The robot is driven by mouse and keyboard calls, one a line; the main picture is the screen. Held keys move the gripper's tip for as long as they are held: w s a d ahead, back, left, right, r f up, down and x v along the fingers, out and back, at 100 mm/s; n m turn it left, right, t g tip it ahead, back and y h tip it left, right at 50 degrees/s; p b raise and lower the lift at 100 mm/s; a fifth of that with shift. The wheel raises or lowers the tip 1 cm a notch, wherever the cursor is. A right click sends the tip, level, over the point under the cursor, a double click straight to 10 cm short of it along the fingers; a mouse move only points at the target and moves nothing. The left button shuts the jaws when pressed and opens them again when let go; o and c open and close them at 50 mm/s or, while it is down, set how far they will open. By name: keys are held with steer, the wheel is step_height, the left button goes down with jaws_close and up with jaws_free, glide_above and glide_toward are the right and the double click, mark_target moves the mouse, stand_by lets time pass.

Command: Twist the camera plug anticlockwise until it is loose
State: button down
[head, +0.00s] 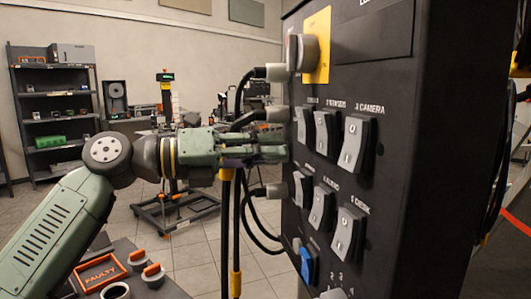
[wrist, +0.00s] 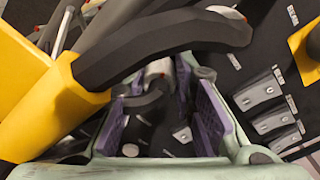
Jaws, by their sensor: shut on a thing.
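A grey plug (wrist: 158,68) with a dark cable sits between the purple finger pads in the wrist view. My gripper (head: 284,150) reaches the left side of the black panel (head: 440,150) and is shut on this plug, which it hides in the head view. No label on the held plug can be read. Another grey plug (head: 278,114) is just above my gripper, and one (head: 276,190) is below it. The words "3 CAMERA" stand above a light rocker switch (head: 355,142) on the panel front. How far the held plug is turned cannot be told.
Black cables (head: 252,225) hang close below my gripper. A top plug (head: 278,72) and a yellow plate (head: 317,45) are above. An orange "FAULTY" tray (head: 98,288) lies at lower left.

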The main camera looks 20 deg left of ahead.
steer(key=shift+n, duration=1.1)
steer(key=c, duration=1.3)
jaws_free()
steer(key=shift+c, duration=0.2)
steer(key=shift+a, duration=0.15)
steer(key=v, duration=1.2)
